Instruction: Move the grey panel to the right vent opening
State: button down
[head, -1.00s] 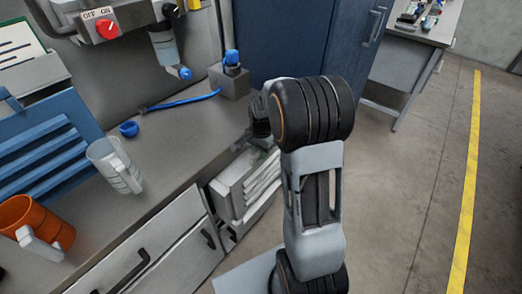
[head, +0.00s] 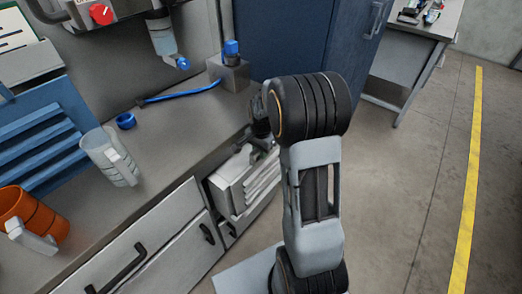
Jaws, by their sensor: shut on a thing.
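A light grey slatted panel (head: 262,186) is at the front of the bench, right of the drawers, at the mouth of a dark opening (head: 213,199). My gripper (head: 259,149) is at the panel's top edge, shut on it. My arm hides part of the gripper and the panel's right side. I cannot tell whether the panel touches the opening's edges.
The bench top (head: 185,125) holds a clear mug (head: 108,155), an orange mug (head: 30,215), a blue slatted panel (head: 40,140), a blue ring (head: 126,121) and a grey block with a blue knob (head: 231,72). A blue cabinet (head: 285,40) stands behind. Floor at right is clear.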

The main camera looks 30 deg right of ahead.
jog(key=shift+f, duration=0.3)
jog(key=c, duration=0.9)
grip_release()
notch_tip(320, 180, up, 14)
jog(key=shift+f+p, duration=0.1)
jog(key=shift+p, duration=1)
